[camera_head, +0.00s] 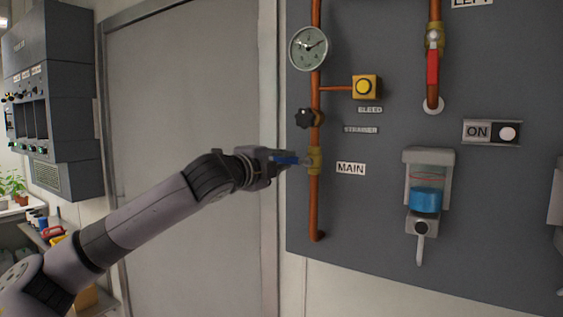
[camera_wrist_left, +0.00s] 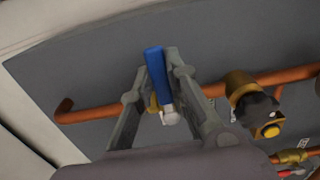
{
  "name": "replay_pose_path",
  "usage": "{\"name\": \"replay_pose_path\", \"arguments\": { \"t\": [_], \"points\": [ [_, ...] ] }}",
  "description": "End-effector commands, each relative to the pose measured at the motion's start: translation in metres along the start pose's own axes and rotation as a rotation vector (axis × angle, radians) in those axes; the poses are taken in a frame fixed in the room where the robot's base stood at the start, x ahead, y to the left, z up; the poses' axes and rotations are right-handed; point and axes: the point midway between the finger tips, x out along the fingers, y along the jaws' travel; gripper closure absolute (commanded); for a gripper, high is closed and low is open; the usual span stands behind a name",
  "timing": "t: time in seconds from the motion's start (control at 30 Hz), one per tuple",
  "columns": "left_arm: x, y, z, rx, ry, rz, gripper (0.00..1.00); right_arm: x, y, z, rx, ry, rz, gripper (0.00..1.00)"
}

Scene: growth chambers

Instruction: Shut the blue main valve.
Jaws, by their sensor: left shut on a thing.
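The blue main valve has a blue lever handle (camera_head: 287,159) and a brass body (camera_head: 314,161) on a vertical copper pipe, beside a label reading MAIN (camera_head: 351,169). In the head view the handle points left from the body, across the pipe. My left gripper (camera_head: 281,158) is shut on the handle. In the left wrist view the blue handle (camera_wrist_left: 155,76) stands between the two fingers of my left gripper (camera_wrist_left: 161,72), its silver base below. The gripper hides part of the handle in the head view. My right gripper is not in view.
The grey panel also carries a gauge (camera_head: 309,47), a yellow bleed button (camera_head: 364,87), a black knob (camera_head: 309,117), a red lever (camera_head: 433,67) and a blue-liquid reservoir (camera_head: 427,198). A closed grey door (camera_head: 185,90) is at the left.

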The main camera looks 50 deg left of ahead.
Motion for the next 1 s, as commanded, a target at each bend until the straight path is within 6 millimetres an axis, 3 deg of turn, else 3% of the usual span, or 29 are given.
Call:
{"name": "replay_pose_path", "arguments": {
  "t": [0.07, 0.1, 0.4, 0.77, 1.0],
  "points": [
    [0.000, 0.001, 0.001, 0.007, -0.003, 0.001, 1.00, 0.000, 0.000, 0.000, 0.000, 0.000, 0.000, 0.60],
    [0.000, 0.001, 0.001, 0.007, -0.003, 0.001, 0.84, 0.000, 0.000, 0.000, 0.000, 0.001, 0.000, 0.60],
    [0.000, 0.000, 0.000, 0.003, -0.002, 0.000, 0.64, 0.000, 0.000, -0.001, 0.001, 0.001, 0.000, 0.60],
    [-0.001, 0.000, 0.000, -0.001, -0.001, -0.001, 0.64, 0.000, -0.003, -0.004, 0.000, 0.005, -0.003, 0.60],
    [-0.013, -0.001, 0.001, -0.010, -0.004, -0.006, 0.64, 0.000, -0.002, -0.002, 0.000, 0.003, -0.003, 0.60]
  ]
}}
